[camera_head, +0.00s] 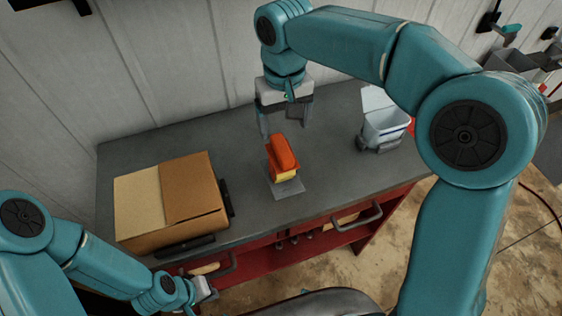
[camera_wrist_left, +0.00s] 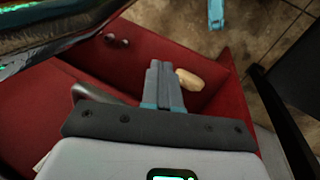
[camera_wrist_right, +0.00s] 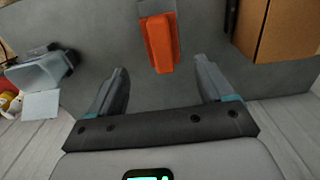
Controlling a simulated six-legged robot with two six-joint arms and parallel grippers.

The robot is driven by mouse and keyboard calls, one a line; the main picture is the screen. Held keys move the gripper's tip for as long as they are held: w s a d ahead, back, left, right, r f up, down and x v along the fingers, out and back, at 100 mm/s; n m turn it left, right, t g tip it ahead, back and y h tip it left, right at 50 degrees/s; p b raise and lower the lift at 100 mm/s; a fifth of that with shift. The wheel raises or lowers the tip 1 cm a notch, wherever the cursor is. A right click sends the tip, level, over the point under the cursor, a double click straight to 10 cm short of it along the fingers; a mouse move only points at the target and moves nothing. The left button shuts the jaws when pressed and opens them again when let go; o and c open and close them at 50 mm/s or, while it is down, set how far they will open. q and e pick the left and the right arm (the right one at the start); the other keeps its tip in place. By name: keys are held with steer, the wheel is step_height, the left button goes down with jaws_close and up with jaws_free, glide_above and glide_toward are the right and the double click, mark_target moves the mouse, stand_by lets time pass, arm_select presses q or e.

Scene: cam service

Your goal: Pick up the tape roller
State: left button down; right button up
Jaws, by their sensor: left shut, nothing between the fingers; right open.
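The tape roller (camera_head: 282,154) is an orange block-like tool with a yellow part at its front end. It stands on a small grey plate (camera_head: 289,190) on the workbench. It also shows in the right wrist view (camera_wrist_right: 160,45), ahead of and between the fingertips. My right gripper (camera_head: 285,122) is open, empty and pointing down, just behind the tape roller at the bench's wall side. The right wrist view shows its two fingers (camera_wrist_right: 160,82) spread apart. My left gripper (camera_wrist_left: 158,68) is shut and empty, low in front of the bench by a red drawer.
A cardboard box (camera_head: 172,202) stands left on the grey workbench (camera_head: 225,150), with black holders beside it. A pale bin (camera_head: 384,128) stands at the right. The bench around the tape roller is clear. The red drawer (camera_wrist_left: 215,90) is open and holds a few items.

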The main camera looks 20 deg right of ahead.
mark_target(282, 146)
steer(key=f, duration=0.5)
steer(key=shift+w+d+f, duration=0.1)
steer(key=shift+w+f, duration=0.1)
steer(key=shift+f, duration=0.3)
steer(key=shift+s+f, duration=0.15)
steer(key=shift+s, duration=0.05)
steer(key=f, duration=0.1)
steer(key=f+p, duration=0.1)
steer(key=f, duration=0.3)
steer(key=shift+w, duration=0.25)
steer(key=shift+s+a+r, duration=0.1)
steer(key=shift+s+a, duration=0.05)
steer(key=shift+a, duration=0.1)
steer(key=c, duration=1.3)
steer(key=shift+o, duration=0.2)
